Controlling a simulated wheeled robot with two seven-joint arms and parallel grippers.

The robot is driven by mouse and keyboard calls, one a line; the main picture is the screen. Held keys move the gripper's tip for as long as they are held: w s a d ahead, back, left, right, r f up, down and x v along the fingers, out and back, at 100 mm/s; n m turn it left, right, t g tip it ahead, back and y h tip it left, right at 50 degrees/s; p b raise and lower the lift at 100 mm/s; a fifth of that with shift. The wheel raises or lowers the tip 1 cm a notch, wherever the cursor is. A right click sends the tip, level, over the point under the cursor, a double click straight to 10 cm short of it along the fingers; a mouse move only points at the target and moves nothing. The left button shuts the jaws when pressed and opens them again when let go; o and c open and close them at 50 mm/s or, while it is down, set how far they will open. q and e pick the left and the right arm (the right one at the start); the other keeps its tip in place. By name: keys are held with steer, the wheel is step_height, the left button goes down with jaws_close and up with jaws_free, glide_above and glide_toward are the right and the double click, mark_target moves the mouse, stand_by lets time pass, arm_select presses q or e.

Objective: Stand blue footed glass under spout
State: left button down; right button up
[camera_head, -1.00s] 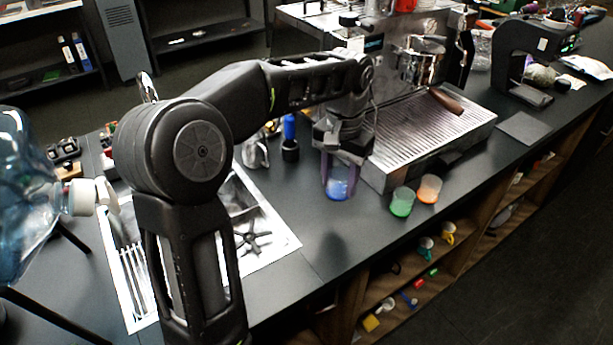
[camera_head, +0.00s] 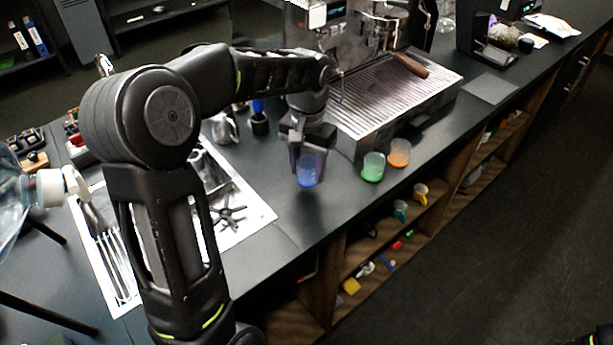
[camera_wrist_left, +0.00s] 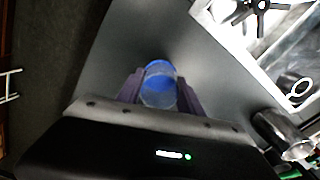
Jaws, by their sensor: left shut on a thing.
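The blue footed glass (camera_head: 309,170) is held between the fingers of my left gripper (camera_head: 308,166), near the counter's front part, left of the espresso machine. The glass also shows in the left wrist view (camera_wrist_left: 159,86), between the two dark fingers. Whether its foot touches the counter is hard to tell. The espresso machine (camera_head: 395,100) stands behind and to the right, with a ridged drip tray and a portafilter (camera_head: 411,66) with a brown handle. The spout itself is not clear. My right gripper is not in view.
A green glass (camera_head: 373,167) and an orange glass (camera_head: 399,153) stand right of my gripper, in front of the machine. A sink (camera_head: 235,212) lies to the left. A shelf with cups (camera_head: 401,211) is below the counter edge.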

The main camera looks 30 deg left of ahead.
mark_target(308, 180)
arm_select(q)
steer(key=shift+f+p, duration=0.3)
steer(key=shift+f, duration=1.55)
steer(key=shift+f, duration=0.1)
steer(key=c, duration=0.8)
jaws_free()
steer(key=shift+o, duration=0.2)
step_height(308, 180, up, 12)
steer(key=b, duration=0.1)
